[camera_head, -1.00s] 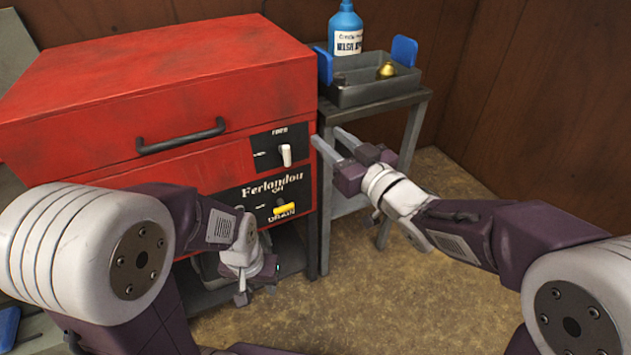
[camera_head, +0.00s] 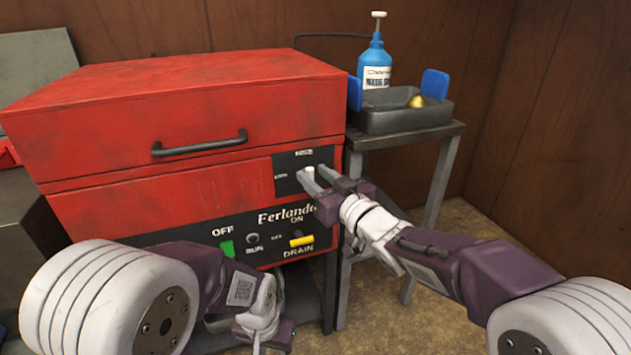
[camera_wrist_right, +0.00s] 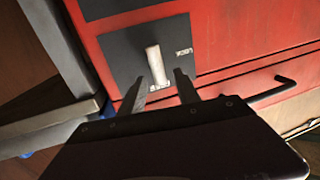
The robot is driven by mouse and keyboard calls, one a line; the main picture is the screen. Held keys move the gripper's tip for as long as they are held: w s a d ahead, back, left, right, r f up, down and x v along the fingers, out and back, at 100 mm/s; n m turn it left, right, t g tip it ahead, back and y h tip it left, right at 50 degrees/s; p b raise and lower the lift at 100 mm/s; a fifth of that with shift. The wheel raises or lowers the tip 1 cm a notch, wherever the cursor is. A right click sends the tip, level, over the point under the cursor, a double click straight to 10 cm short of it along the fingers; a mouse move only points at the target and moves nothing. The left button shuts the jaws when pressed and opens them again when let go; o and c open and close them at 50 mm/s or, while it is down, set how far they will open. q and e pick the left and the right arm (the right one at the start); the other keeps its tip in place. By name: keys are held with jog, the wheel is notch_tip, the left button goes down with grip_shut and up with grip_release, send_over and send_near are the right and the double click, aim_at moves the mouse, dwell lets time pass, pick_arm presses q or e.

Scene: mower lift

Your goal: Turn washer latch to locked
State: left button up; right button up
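The washer latch (camera_head: 309,171) is a short pale handle on a dark panel at the upper right of the red washer's front (camera_head: 100,190). It looks roughly upright in the head view. The right wrist view shows the latch (camera_wrist_right: 155,62) with a small label beside it, seemingly reading LOCK. My right gripper (camera_head: 314,183) is open at the panel, its fingers partly covering the latch in the head view. In the wrist view its fingertips (camera_wrist_right: 159,88) lie on either side of the handle; contact cannot be told. My left gripper (camera_head: 269,340) hangs low before the washer, open and empty.
Below the latch are a green OFF button (camera_head: 227,248), a RUN knob (camera_head: 253,239) and a yellow DRAIN handle (camera_head: 302,241). The lid handle (camera_head: 200,146) sticks out. A side table (camera_head: 455,130) at right holds a grey tray (camera_head: 405,120) and a blue bottle (camera_head: 374,70).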

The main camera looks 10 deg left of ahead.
jog(key=shift+w+a, duration=0.1)
jog(key=shift+w, duration=0.05)
grip_shut()
